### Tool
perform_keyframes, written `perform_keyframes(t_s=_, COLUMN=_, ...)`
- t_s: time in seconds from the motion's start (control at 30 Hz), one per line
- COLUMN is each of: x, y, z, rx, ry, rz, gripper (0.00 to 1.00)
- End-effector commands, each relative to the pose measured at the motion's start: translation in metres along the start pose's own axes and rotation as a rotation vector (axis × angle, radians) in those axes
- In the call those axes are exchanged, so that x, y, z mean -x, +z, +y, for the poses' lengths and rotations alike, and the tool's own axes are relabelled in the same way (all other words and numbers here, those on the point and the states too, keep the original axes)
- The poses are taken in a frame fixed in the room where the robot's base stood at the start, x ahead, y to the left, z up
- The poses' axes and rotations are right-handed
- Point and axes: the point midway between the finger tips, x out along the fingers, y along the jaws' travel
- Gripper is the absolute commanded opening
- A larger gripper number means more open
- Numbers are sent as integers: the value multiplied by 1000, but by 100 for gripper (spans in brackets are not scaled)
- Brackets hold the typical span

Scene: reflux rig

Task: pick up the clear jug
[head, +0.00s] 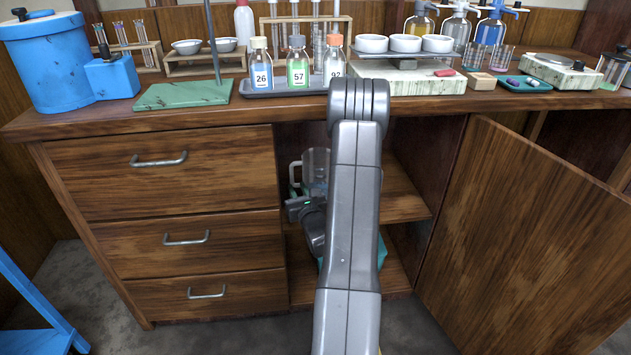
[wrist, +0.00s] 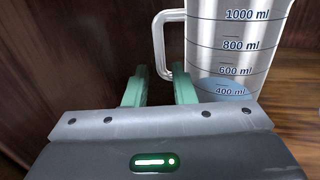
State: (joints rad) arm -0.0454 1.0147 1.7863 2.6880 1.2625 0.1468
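The clear jug (head: 316,168) stands upright on a shelf inside the open cupboard, partly hidden by my arm in the head view. In the wrist view the jug (wrist: 232,48) fills the upper right, with dark volume marks, some bluish liquid low in it and a clear handle on its left side. My gripper (wrist: 160,88) has two green fingers with a gap between them. The lower end of the handle comes down by the right finger; I cannot tell whether they touch. Nothing shows between the fingers.
The cupboard door (head: 525,225) hangs open at the right. Drawers (head: 165,180) close off the left. The worktop (head: 290,108) above holds labelled bottles (head: 297,68), bowls (head: 405,43) and a blue container (head: 50,70). A dark cupboard wall is close on the gripper's left.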

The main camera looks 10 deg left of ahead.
Motion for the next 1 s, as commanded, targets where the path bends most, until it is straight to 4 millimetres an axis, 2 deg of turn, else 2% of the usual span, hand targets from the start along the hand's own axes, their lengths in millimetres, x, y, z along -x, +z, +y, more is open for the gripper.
perform_keyframes(t_s=0.2, x=-32, y=1, z=1, rx=2, ry=3, rz=-4, gripper=23)
perform_keyframes(t_s=0.33, x=-46, y=2, z=0, rx=0, ry=1, rz=-2, gripper=23)
perform_keyframes(t_s=0.6, x=-48, y=3, z=0, rx=0, ry=0, rz=0, gripper=23)
perform_keyframes(t_s=0.7, x=-48, y=3, z=0, rx=0, ry=0, rz=0, gripper=4)
perform_keyframes(t_s=0.73, x=-48, y=3, z=0, rx=0, ry=0, rz=0, gripper=0)
perform_keyframes(t_s=1.0, x=-48, y=3, z=0, rx=0, ry=0, rz=-1, gripper=0)
